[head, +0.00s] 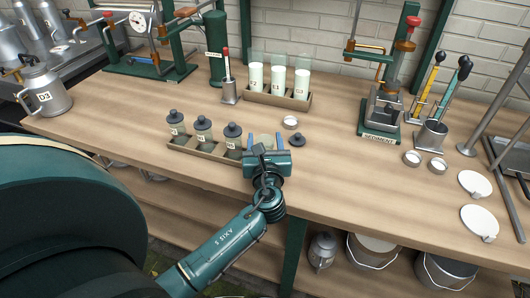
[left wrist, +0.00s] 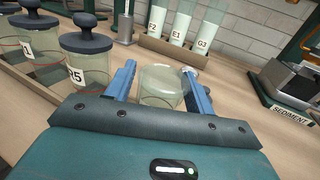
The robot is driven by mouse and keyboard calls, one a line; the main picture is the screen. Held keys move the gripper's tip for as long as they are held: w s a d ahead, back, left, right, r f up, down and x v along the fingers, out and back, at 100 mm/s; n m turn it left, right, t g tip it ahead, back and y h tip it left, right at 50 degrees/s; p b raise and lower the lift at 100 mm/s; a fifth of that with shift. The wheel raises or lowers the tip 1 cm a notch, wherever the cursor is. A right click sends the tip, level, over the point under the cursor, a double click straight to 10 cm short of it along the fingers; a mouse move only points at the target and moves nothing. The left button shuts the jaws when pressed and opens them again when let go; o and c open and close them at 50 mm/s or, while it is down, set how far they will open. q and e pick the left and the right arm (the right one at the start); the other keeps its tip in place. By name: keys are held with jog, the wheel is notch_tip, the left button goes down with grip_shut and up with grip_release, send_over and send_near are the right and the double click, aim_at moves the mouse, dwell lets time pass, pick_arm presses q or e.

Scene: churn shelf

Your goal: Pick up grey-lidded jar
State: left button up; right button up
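Three glass jars with dark grey knobbed lids, a left one (head: 176,128), a middle one (head: 203,131) and a right one (head: 233,138), stand upright in a wooden rack (head: 205,154). The right one also shows in the left wrist view (left wrist: 88,58). My left gripper (head: 265,142) is just right of the rack, its blue fingers open on either side of a lidless glass jar (left wrist: 161,86). Narrow gaps seem to show between fingers and glass. A loose dark grey lid (head: 297,140) lies on the bench right of the gripper. My right gripper is out of view.
Behind is a wooden rack (head: 268,98) of labelled white-filled glasses. A small white dish (head: 290,122) sits behind the loose lid. A green press marked SEDIMENT (head: 380,130) stands to the right. The bench (head: 345,170) is clear at front right.

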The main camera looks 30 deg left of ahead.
pick_arm(q)
jog(key=c, duration=0.9)
jog(key=shift+r, duration=0.15)
